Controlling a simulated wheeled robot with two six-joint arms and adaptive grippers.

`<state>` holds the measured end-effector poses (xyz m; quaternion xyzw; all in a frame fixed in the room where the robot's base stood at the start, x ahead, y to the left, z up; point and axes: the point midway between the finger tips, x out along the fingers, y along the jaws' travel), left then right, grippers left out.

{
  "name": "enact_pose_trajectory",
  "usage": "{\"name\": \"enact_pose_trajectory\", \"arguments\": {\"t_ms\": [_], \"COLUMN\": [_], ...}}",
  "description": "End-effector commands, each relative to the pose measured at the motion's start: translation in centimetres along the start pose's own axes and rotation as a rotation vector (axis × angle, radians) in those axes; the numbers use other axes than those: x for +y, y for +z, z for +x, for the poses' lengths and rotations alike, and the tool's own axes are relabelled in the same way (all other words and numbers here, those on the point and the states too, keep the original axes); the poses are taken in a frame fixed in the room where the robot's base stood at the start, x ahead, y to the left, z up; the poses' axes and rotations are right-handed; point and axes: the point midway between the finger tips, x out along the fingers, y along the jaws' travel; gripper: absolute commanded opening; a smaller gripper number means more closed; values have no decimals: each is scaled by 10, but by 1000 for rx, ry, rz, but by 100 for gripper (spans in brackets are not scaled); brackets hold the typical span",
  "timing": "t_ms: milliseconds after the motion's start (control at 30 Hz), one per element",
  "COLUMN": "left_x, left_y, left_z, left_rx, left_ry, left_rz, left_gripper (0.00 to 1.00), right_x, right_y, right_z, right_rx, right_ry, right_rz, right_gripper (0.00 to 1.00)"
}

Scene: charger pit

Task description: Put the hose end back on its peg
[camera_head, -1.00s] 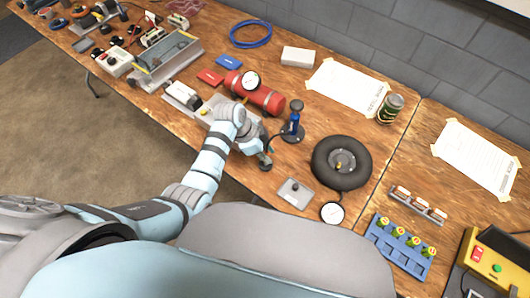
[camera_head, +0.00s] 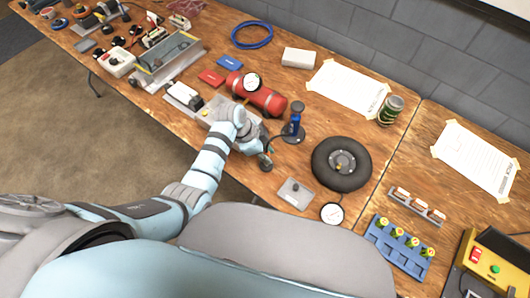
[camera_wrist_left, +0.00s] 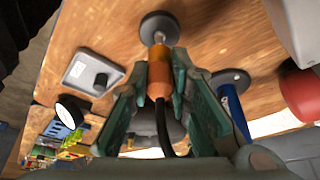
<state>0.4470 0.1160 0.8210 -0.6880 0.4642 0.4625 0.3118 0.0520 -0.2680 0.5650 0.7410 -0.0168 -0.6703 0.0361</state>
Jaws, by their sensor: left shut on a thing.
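The hose end, a copper-orange cylinder (camera_wrist_left: 160,75), sits between the green fingers of my left gripper (camera_wrist_left: 165,98), which is shut on it. A black hose (camera_wrist_left: 163,125) runs back from it. Beyond it in the left wrist view is the peg, a short silver post on a round dark base (camera_wrist_left: 158,27). The hose end lines up with the post; I cannot tell how far it is over it. In the head view my left gripper (camera_head: 260,152) is low over the table, just above the dark base (camera_head: 265,164). My right gripper is out of view.
A blue pump (camera_head: 294,122) on a round base stands just right of the gripper. A grey plate with a black knob (camera_head: 295,193) lies nearer the front edge. A red cylinder (camera_head: 262,98) lies behind. A tyre (camera_head: 341,164) and a gauge (camera_head: 332,213) are to the right.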

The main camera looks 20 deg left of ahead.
Motion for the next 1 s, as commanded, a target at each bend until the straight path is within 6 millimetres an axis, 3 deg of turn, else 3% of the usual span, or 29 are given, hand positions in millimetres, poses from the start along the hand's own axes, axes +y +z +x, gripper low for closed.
{"name": "enact_pose_trajectory", "arguments": {"t_ms": [1000], "left_x": [0], "left_y": [6], "left_z": [16], "left_rx": [0], "left_ry": [0], "left_rz": [0], "left_gripper": [0], "right_x": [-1], "right_y": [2], "right_z": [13], "right_rx": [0], "right_ry": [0], "right_rz": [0], "right_gripper": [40]}}
